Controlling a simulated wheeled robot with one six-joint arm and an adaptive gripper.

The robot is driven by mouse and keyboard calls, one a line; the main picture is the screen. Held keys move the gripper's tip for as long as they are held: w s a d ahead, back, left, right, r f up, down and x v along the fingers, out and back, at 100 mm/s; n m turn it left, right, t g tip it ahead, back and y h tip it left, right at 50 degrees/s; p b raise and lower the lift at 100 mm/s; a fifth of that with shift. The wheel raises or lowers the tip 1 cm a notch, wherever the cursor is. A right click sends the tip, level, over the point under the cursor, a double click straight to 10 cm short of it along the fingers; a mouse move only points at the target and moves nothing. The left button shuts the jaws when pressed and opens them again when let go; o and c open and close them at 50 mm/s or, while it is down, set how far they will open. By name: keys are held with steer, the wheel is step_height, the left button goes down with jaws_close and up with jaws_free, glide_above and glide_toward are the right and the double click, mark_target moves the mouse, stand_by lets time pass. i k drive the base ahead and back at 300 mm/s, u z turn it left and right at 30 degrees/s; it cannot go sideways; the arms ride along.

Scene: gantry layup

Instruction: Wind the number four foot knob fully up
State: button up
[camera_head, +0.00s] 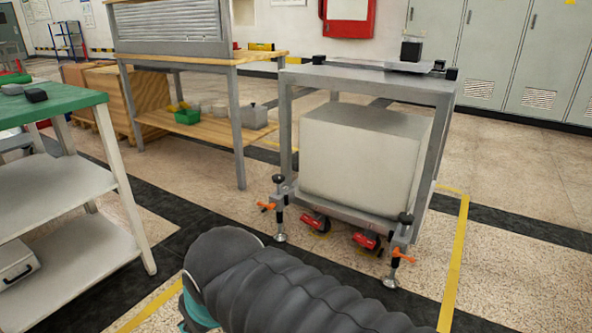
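A grey metal frame (286,130) on wheels carries a large pale block (365,155). Two levelling feet show at its near corners. The left foot has a black knob (279,180), an orange lever (266,206) and a round metal pad (280,238). The right foot has a black knob (405,218), an orange lever (404,256) and a pad (390,282) low near the floor. No number is readable on either knob, so I cannot tell which is number four. The far feet are hidden. My ribbed dark arm crosses the foreground; my gripper is out of view.
Red casters (366,240) sit under the frame. A plate with a black block (411,50) lies on its top. A green-topped table (50,106) stands left, a wooden workbench (200,62) behind. Grey lockers (500,60) line the back. Floor right of the frame is clear.

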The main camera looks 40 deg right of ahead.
mark_target(279, 179)
steer(key=z, duration=0.9)
steer(key=i, duration=0.85)
steer(key=z, duration=1)
